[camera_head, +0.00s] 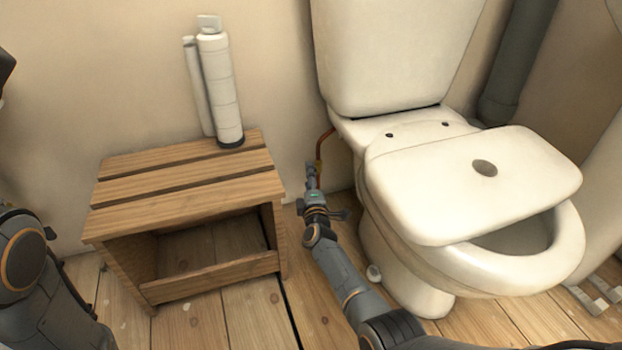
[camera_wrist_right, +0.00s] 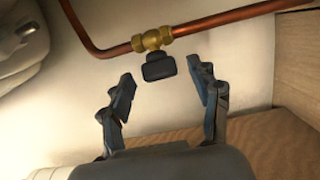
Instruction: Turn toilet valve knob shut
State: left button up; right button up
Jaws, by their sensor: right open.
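The toilet valve is a brass fitting (camera_wrist_right: 152,40) on a copper pipe (camera_wrist_right: 215,20), with a dark knob (camera_wrist_right: 159,66) facing my right gripper in the right wrist view. My right gripper (camera_wrist_right: 164,88) is open, with one finger on each side of the knob and just short of it; neither finger appears to touch it. In the head view my right gripper (camera_head: 312,172) reaches down beside the toilet (camera_head: 400,50), near the copper pipe (camera_head: 325,141); the knob is hidden there. My left arm shows at the left edge, but its gripper is not seen.
A wooden stool (camera_head: 180,205) stands left of my right arm, with a white cylinder (camera_head: 220,85) on top. The toilet bowl and its skewed lid (camera_head: 470,190) are close on the right. The wall is right behind the pipe.

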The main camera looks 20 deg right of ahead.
jog(key=c, duration=1.2)
jog(key=shift+o, duration=0.2)
jog(key=shift+f+m+t+b, duration=0.15)
jog(key=shift+m+t+b, duration=0.35)
jog(key=shift+b, duration=0.35)
jog(key=o, duration=1.2)
jog(key=shift+c, duration=0.2)
